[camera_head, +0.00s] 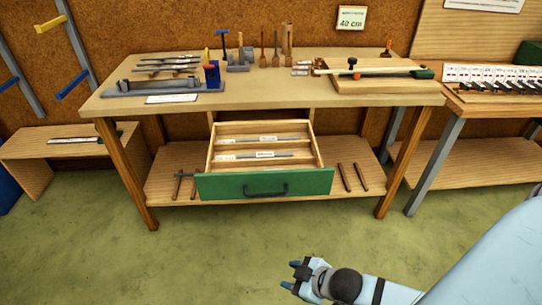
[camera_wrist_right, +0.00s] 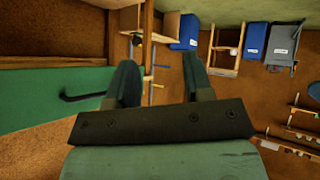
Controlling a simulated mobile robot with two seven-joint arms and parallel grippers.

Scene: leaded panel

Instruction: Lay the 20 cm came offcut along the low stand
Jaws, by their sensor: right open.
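Two thin grey strips with white labels lie in separate compartments of the open green-fronted drawer (camera_head: 265,190): a rear strip (camera_head: 290,138) and a front strip (camera_head: 285,154). Their labels are too small to read, so I cannot tell which is the 20 cm offcut. A low wooden stand (camera_head: 32,176) at the far left bears a thin grey piece (camera_head: 75,140) with a pale label. My right gripper (camera_head: 293,275) is open and empty, in front of and below the drawer, clear of it. Its parted fingers show in the right wrist view (camera_wrist_right: 158,78). My left gripper is out of view.
The workbench (camera_head: 240,98) holds tools, several dark strips and a wooden board (camera_head: 375,85). Its lower shelf (camera_head: 330,195) holds dark tools on both sides of the drawer. Another table (camera_head: 490,108) stands at the right. The green floor (camera_head: 180,260) in front is clear.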

